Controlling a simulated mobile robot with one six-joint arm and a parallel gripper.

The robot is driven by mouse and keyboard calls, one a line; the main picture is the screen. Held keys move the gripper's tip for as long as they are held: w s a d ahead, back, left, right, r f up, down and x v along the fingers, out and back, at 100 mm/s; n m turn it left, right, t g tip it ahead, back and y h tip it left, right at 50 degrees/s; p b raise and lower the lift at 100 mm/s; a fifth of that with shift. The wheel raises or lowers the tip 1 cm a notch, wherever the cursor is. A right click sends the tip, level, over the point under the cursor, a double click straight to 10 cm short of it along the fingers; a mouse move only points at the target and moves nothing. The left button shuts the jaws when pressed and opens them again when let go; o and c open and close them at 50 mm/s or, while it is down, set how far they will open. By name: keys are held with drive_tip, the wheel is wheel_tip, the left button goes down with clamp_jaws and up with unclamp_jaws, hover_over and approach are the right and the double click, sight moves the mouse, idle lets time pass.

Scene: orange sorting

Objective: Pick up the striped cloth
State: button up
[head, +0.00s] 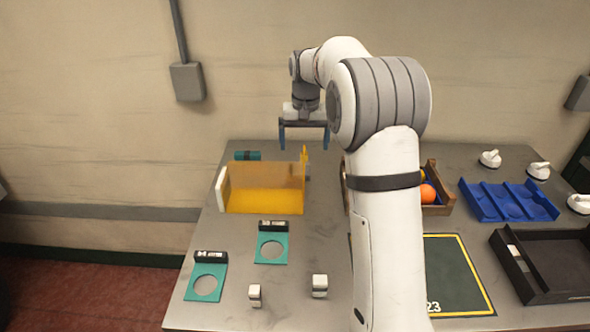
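I see no cloth with clear stripes. A small teal roll-like thing (247,155) with a darker end lies at the back left of the table, behind the yellow bin; it is too small to tell whether it is the striped cloth. My gripper (304,137) is open, with two blue-grey fingers pointing down and wide apart. It is above the back of the table, to the right of the teal thing, with nothing visible between its fingers. My arm hides part of the table's middle.
The grey table (325,232) holds a yellow see-through bin (262,190), a wooden crate (441,205) with an orange (427,193), a blue tray (508,201), a black tray (548,267) and a dark green mat (455,275). Teal holders (272,249) and small white blocks (320,285) stand in front.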

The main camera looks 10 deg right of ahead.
hover_over(298, 170)
drive_tip(key=shift+g, duration=0.3)
drive_tip(key=f, duration=0.5)
drive_tip(key=shift+w+d+f, duration=0.15)
drive_tip(key=shift+d+f, duration=0.1)
drive_tip(key=shift+f, duration=0.05)
drive_tip(key=shift+w+f+m, duration=0.1)
drive_tip(key=shift+f+m, duration=0.2)
wheel_tip(298, 170, down, 7)
drive_tip(key=shift+a+f+p, duration=0.15)
drive_tip(key=shift+p, duration=0.25)
drive_tip(key=shift+s, duration=0.2)
drive_tip(key=c, duration=1.1)
